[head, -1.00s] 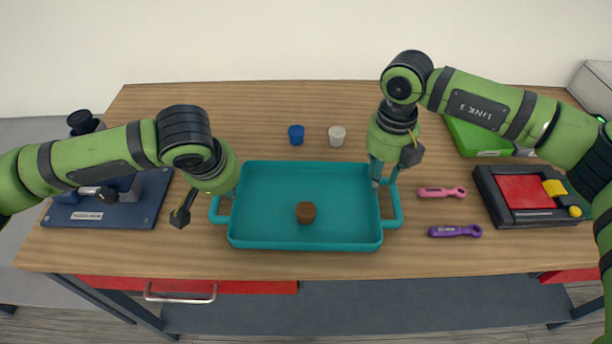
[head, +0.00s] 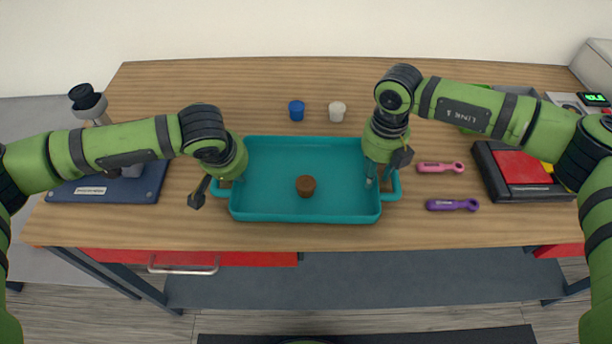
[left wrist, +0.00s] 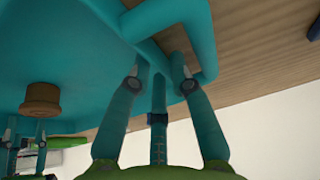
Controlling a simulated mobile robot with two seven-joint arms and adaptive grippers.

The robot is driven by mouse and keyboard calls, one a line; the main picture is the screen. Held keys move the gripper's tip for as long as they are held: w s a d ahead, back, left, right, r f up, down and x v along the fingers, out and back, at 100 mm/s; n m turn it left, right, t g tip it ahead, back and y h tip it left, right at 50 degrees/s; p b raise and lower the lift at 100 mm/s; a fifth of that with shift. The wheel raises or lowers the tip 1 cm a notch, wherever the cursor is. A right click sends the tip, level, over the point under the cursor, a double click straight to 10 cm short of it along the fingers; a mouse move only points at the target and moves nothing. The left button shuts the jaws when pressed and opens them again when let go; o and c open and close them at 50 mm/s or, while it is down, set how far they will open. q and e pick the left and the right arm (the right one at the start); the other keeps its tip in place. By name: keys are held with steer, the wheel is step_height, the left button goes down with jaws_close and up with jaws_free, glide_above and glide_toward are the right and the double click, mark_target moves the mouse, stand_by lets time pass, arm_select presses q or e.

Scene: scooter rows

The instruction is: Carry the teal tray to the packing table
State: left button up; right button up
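The teal tray (head: 300,216) rests on the wooden table and holds a small brown round piece (head: 306,186). It also shows close up in the left wrist view (left wrist: 75,60), with a loop handle (left wrist: 205,35) at its end. My left gripper (head: 230,182) is at the tray's left end; its fingers (left wrist: 162,62) stand apart, around the edge beside the handle. My right gripper (head: 380,178) is at the right end, fingers apart, near the tray's wall and right handle. Contact with the tray is unclear at both ends. The packing table cannot be identified.
A blue board (head: 105,189) lies at left.

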arm_select(q)
steer(key=shift+f, duration=0.15)
arm_select(e)
steer(key=shift+f, duration=0.15)
arm_select(q)
steer(key=c, duration=0.3)
arm_select(e)
steer(key=c, duration=0.3)
arm_select(q)
jaws_close()
arm_select(e)
jaws_close()
arm_select(q)
steer(key=shift+w, duration=0.1)
